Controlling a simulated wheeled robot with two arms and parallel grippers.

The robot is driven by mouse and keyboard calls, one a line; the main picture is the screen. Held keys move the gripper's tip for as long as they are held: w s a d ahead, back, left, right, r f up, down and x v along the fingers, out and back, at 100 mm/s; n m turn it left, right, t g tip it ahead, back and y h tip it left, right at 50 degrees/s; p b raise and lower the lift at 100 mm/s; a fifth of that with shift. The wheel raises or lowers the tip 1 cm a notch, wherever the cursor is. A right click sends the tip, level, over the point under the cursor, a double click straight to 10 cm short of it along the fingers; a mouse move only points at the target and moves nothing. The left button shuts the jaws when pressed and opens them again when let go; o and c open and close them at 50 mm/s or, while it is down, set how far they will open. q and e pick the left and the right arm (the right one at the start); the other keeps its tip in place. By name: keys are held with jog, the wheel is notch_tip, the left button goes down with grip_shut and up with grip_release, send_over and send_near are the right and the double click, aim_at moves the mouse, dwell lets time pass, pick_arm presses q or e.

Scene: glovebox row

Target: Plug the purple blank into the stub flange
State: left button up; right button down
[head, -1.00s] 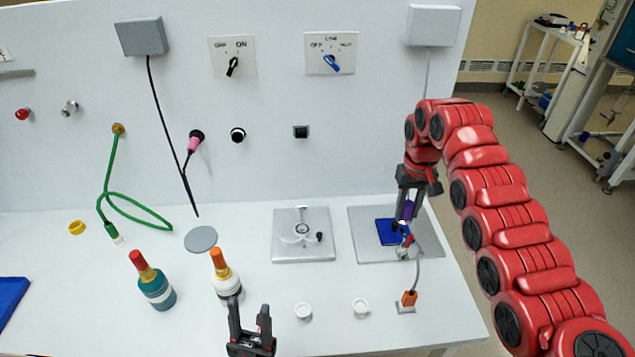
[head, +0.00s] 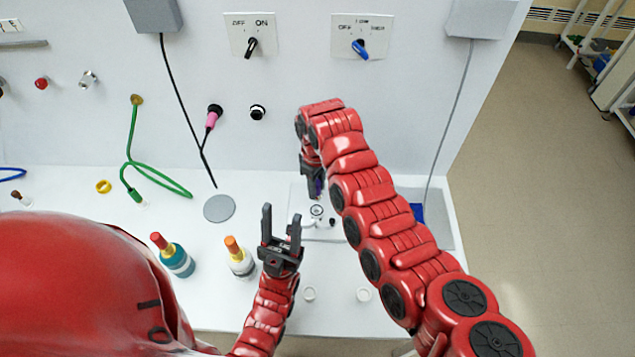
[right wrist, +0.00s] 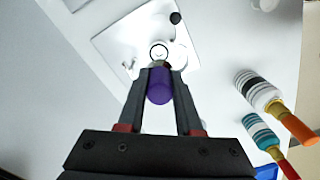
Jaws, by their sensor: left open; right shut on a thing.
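The purple blank (right wrist: 159,90) is held between the fingers of my right gripper (right wrist: 161,74) in the right wrist view. In the head view a sliver of the blank (head: 318,187) shows beside my right gripper (head: 314,192). The stub flange (head: 316,210) is a round ring on a metal plate on the bench. It also shows in the right wrist view (right wrist: 158,51), just beyond the fingertips. The blank looks above it and apart from it, though the exact gap is hard to tell. My left gripper (head: 281,214) is open and empty, left of the plate.
A grey disc (head: 219,208) lies left of the plate. A blue pad (head: 417,212) is partly hidden behind my right arm.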

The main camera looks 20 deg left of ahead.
jog(key=shift+d+f+b, duration=0.1)
jog(key=shift+f+b, duration=0.25)
jog(key=shift+w+f+b, duration=0.1)
jog(key=shift+f+b, duration=1.4)
jog(key=shift+f, duration=1.1)
jog(key=shift+b, duration=0.6)
jog(key=shift+f+b, duration=0.75)
jog(key=shift+f, duration=0.4)
jog(key=c, duration=0.5)
grip_release()
